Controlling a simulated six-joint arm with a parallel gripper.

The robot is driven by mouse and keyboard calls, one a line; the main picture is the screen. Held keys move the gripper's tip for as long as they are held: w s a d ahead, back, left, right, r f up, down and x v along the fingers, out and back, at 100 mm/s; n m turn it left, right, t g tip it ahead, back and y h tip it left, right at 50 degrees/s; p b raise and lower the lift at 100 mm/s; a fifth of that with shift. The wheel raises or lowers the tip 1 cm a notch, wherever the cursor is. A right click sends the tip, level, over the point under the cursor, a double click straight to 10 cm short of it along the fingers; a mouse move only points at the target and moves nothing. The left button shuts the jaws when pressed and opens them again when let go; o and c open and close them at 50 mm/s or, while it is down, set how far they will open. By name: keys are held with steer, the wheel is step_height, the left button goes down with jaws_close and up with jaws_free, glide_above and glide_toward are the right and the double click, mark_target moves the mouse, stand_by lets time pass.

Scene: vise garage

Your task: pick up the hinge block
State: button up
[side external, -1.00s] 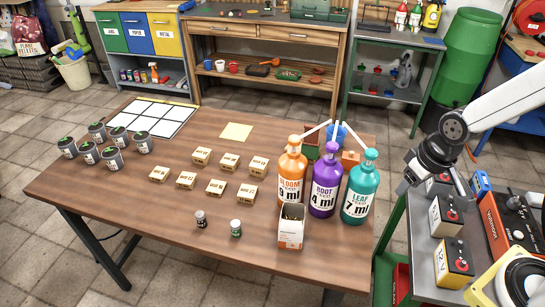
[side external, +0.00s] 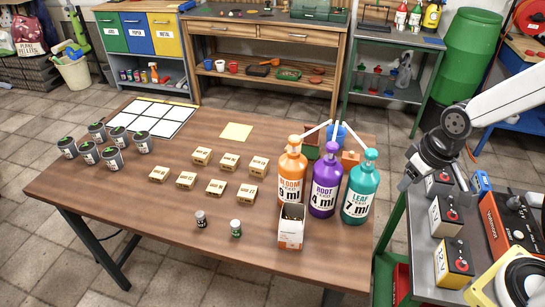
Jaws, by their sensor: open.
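I cannot pick out a hinge block with certainty in the side external view. Partly hidden behind the pump bottles are a reddish-brown block (side external: 350,158) and a blue item (side external: 338,134), whose kind I cannot tell. My gripper (side external: 404,184) is at the right, past the table's right edge, pointing down and left beside the teal bottle. It is open, and nothing shows between its fingers.
Orange (side external: 291,180), purple (side external: 323,190) and teal (side external: 360,190) pump bottles stand at the wooden table's (side external: 150,215) right end, near a white box (side external: 291,228). Small cartons (side external: 216,187) sit mid-table. Batteries (side external: 447,215) crowd the cart. The table's front left is clear.

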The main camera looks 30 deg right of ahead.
steer(key=w+d+r+n+t+h, duration=0.1)
steer(key=w+d+r+t, duration=0.25)
steer(key=w, duration=0.55)
steer(key=w+d+r+n+t, duration=0.1)
steer(key=w+d+r+t, duration=0.25)
steer(key=w, duration=0.65)
steer(key=n+y, duration=0.7)
steer(key=y, duration=0.4)
glide_above(310, 143)
steer(key=s+d, duration=0.5)
step_height(310, 143, down, 16)
steer(key=shift+h, duration=0.3)
steer(key=shift+x, duration=3.7)
steer(key=shift+w+r, duration=0.1)
steer(key=shift+r, duration=0.1)
steer(key=shift+c, duration=0.2)
jaws_close()
